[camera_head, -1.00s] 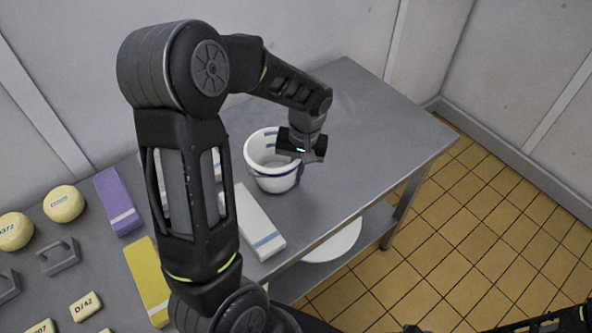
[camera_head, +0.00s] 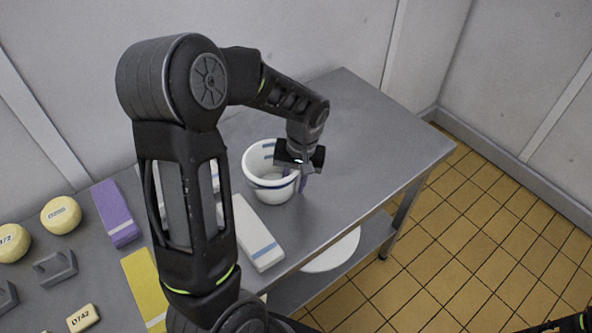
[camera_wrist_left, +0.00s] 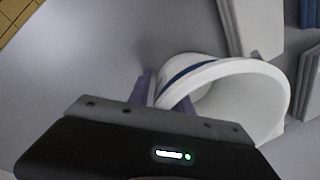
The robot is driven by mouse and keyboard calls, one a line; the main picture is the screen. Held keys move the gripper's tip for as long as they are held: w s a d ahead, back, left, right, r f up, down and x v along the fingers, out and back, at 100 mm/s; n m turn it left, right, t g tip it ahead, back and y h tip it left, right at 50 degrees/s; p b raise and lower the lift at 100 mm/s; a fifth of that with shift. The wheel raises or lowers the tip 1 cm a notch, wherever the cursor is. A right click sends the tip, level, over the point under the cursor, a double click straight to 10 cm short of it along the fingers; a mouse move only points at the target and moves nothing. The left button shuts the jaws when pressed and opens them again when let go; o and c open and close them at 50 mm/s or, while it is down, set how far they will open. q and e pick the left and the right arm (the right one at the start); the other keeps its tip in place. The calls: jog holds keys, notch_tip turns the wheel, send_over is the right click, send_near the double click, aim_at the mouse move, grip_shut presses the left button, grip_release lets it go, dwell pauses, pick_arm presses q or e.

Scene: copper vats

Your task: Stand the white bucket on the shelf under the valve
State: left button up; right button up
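The white bucket (camera_head: 262,181), with blue marks inside, stands upright on the grey table and also shows in the wrist view (camera_wrist_left: 262,100). My left gripper (camera_head: 302,178) points down at the bucket's right-hand rim. In the wrist view its purple fingers (camera_wrist_left: 165,98) are apart, one outside the wall and one over the inside, with the rim between them; a gap shows beside the outer finger. Part of the bucket is hidden by the gripper. No valve is in view. Only a dark bit of my right arm shows at the lower right corner.
The steel table (camera_head: 375,140) has free room right of the bucket. A white block (camera_head: 257,236), purple block (camera_head: 117,212), yellow block (camera_head: 146,285) and labelled cream pieces (camera_head: 61,215) lie to the left. A white round thing (camera_head: 333,252) is on the lower shelf (camera_head: 372,240).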

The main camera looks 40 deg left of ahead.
pick_arm(q)
notch_tip(320, 180, up, 12)
jog(key=d+b, duration=0.1)
jog(key=shift+w+d, duration=0.15)
jog(key=shift+w, duration=0.2)
jog(key=shift+o, duration=0.6)
jog(key=shift+f, duration=0.1)
